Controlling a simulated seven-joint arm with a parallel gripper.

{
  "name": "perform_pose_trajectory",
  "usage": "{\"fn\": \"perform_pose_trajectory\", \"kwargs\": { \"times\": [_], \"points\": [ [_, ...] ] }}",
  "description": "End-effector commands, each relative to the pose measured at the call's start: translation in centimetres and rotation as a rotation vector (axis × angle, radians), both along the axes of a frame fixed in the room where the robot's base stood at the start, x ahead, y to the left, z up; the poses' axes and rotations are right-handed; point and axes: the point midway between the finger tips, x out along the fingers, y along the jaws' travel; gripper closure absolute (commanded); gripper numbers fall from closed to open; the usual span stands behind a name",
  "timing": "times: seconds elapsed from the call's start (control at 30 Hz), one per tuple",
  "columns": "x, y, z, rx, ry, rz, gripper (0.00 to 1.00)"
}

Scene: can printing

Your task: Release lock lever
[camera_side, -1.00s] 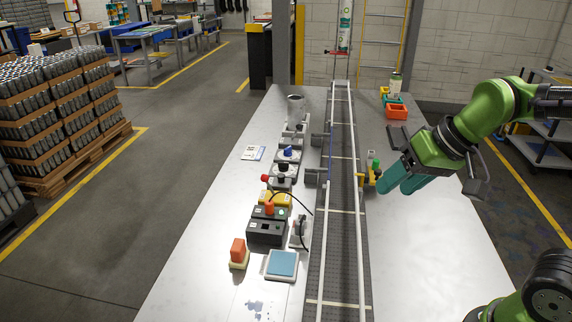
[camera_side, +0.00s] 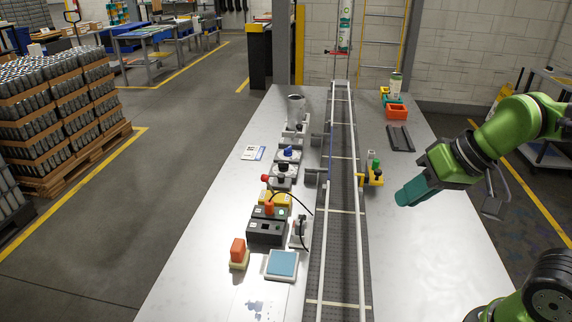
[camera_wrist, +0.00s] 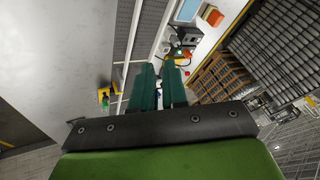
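A small yellow fixture (camera_side: 371,179) with a green-topped post stands at the right rail of the conveyor. It also shows at the left in the wrist view (camera_wrist: 104,97). I cannot tell for certain which part is the lock lever. My gripper (camera_side: 402,197) hangs above the right side of the table, to the right of the fixture and apart from it. In the wrist view my gripper's two teal fingers (camera_wrist: 158,70) stand apart with a gap between them. Nothing shows held in it.
The conveyor (camera_side: 338,210) with white rails runs along the table. A dark grooved plate (camera_side: 400,138) and orange bin (camera_side: 397,111) lie back right. The front-right tabletop is clear.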

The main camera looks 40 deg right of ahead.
Motion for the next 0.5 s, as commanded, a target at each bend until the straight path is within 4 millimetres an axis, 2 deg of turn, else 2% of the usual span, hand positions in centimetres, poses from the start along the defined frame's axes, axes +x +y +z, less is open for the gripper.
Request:
{"fn": "perform_pose_trajectory", "kwargs": {
  "times": [0.03,0.07,0.17,0.5],
  "points": [
    [0.8,0.4,-0.3,0.000,0.029,0.018,0.95],
    [1.4,0.6,-0.3,-0.004,0.043,0.029,1.00],
    [3.8,1.3,-0.2,-0.022,0.089,0.066,1.00],
    [13.7,4.0,-0.8,-0.145,0.222,0.153,1.00]
  ]
}}
